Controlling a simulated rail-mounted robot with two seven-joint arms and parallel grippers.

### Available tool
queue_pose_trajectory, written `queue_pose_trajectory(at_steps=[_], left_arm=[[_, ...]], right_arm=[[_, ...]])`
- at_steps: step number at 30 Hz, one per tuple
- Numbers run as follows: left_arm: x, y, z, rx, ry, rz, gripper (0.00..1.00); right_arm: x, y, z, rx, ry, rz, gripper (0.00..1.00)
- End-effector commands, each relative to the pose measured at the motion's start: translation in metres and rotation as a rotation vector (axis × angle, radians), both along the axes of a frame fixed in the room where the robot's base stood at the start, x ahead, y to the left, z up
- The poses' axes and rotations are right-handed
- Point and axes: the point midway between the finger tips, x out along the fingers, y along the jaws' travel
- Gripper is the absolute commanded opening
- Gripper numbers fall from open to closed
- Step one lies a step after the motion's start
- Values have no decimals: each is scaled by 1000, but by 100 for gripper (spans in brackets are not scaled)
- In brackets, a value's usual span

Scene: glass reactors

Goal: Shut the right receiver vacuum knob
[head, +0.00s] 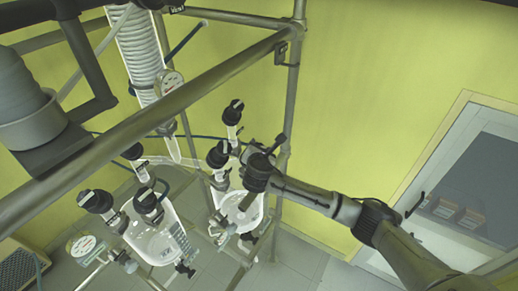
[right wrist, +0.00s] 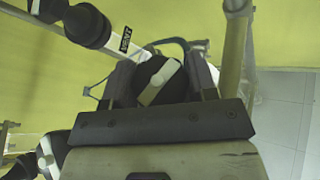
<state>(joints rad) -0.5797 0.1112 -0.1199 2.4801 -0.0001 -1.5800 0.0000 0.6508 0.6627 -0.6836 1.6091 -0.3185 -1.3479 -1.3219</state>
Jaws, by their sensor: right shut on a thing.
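The right receiver (head: 241,212) is a clear glass vessel with black-capped necks, right of the middle in the head view. My right gripper (head: 250,158) is over its top and hides part of it. In the right wrist view a black round knob with a cream bar across its face (right wrist: 158,82) sits between the two fingers of my right gripper (right wrist: 162,78), which is shut on it. The bar lies slanted, from lower left to upper right. A small lettered tag (right wrist: 125,38) shows beside the knob; I cannot read it surely. My left gripper is not in view.
Another glass receiver (head: 160,243) with black knobs stands to the left. A black-capped valve (head: 233,107) rises close behind my right gripper. Metal frame bars (head: 140,125) cross the left, and an upright pole (head: 291,90) stands close by. The floor at right is mostly clear.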

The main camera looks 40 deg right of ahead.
Motion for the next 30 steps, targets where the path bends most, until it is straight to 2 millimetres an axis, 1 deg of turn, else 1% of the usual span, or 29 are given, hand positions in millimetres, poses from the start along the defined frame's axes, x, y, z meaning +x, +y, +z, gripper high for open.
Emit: queue_pose_trajectory(at_steps=[16,30], left_arm=[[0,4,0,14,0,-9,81],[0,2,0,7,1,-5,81]], right_arm=[[0,0,0,247,85,-453,29],[-2,0,-1,458,160,-841,29]])
